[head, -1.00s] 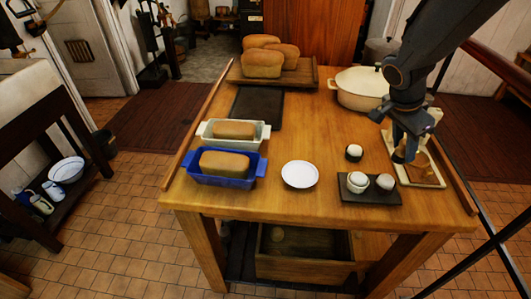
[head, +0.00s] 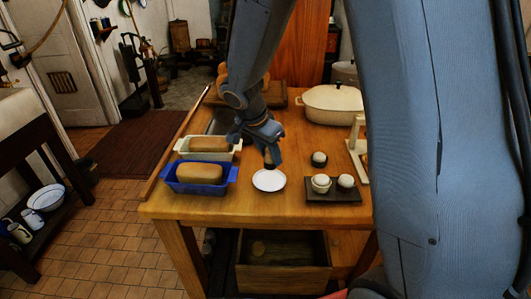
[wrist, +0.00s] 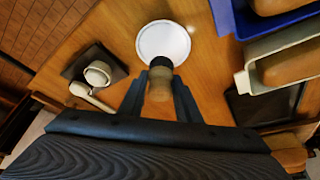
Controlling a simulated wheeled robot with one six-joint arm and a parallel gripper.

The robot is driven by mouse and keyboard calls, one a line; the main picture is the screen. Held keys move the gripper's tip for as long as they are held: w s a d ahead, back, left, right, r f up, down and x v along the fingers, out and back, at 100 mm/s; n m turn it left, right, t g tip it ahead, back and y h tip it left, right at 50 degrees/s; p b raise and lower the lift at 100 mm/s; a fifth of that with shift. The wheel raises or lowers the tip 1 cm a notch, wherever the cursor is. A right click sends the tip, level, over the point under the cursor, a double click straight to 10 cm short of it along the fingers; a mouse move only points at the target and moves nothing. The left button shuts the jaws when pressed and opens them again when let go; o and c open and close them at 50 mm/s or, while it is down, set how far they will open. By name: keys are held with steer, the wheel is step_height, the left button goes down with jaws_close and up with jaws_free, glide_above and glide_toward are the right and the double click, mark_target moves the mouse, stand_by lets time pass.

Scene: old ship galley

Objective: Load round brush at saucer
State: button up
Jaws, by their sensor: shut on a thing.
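The round brush has a tan handle and a dark end; it shows in the wrist view (wrist: 161,72) and as a small piece below my fingers in the head view (head: 270,157). My gripper (head: 265,138) is shut on its handle; in the wrist view the fingers (wrist: 160,95) flank it. In the wrist view the saucer (wrist: 163,32) lies just beyond the dark end. I cannot tell whether they touch.
Left of the saucer are a blue loaf dish (head: 231,173) and a cream one (head: 236,152), both with loaves. A lidded casserole (head: 332,105) stands behind.

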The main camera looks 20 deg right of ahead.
mark_target(270, 169)
steer(key=shift+f+b, duration=0.95)
steer(key=shift+f, duration=1.45)
steer(key=shift+f+b, duration=0.6)
steer(key=shift+b, duration=0.45)
stand_by(1.5)
steer(key=shift+r, duration=0.15)
steer(key=shift+r+p, duration=1.85)
steer(key=shift+r, duration=1.6)
steer(key=shift+s, duration=0.1)
